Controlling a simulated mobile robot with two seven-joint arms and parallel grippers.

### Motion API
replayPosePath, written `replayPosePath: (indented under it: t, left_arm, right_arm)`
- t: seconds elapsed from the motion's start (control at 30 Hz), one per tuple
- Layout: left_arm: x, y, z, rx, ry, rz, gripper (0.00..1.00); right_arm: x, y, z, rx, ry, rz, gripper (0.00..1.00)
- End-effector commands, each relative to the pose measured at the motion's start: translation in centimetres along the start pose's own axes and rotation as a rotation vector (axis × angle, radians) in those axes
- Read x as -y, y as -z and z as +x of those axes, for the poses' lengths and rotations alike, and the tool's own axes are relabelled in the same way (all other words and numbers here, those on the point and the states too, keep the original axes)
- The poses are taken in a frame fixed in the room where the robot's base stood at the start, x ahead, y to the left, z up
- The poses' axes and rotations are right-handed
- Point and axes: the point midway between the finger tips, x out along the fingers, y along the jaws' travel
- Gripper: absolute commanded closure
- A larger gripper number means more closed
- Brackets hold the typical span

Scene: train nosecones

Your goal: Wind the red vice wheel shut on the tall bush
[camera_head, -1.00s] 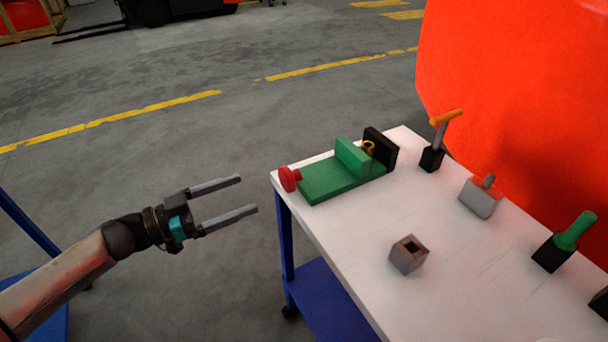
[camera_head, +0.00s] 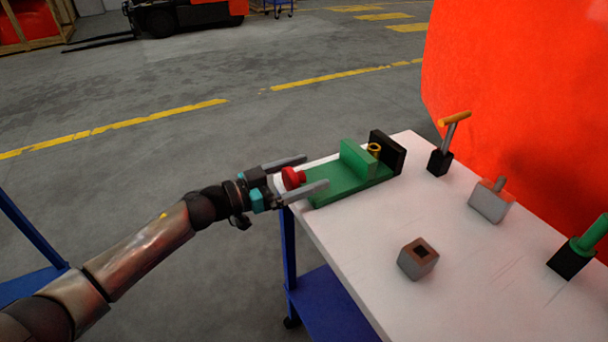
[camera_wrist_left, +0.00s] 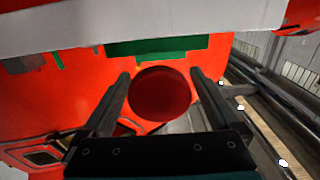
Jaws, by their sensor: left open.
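The red vice wheel (camera_head: 292,178) is at the near left end of the green vice (camera_head: 345,185) on the white table. The brass-coloured tall bush (camera_head: 374,150) stands between the vice's green jaw (camera_head: 357,158) and its black end block (camera_head: 389,150). My left gripper (camera_head: 307,172) is open, with one finger on each side of the red wheel. In the left wrist view the wheel (camera_wrist_left: 160,93) shows between the two fingertips; contact cannot be told. The wheel hides much of the vice there. My right gripper is not in view.
On the white table (camera_head: 345,245) stand a grey hollow block (camera_head: 417,259), an orange-handled tool in a black holder (camera_head: 440,160), a grey block with a peg (camera_head: 490,202) and a green-handled tool (camera_head: 590,235). A large red body (camera_head: 520,80) rises behind the table.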

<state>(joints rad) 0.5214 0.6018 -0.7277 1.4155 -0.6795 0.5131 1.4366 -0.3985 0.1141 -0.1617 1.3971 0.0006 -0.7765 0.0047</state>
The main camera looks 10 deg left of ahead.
Motion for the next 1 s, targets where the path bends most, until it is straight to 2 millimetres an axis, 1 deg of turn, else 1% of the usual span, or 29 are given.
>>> replayPosePath:
  t: [0.23,0.9,0.97,1.0]
  left_arm:
    - [0.00,0.01,0.05,0.000,0.000,0.000,0.05]
    - [-0.01,-0.01,0.01,0.000,0.000,-0.001,0.81]
    - [-0.01,-0.01,0.01,0.000,0.000,-0.001,0.86]
    - [-0.02,-0.01,0.01,0.000,0.000,0.000,0.86]
  right_arm:
    - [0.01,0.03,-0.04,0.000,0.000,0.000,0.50]
    - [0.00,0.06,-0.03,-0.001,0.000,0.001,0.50]
    - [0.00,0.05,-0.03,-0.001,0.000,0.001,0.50]
    - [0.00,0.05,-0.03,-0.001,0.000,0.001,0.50]
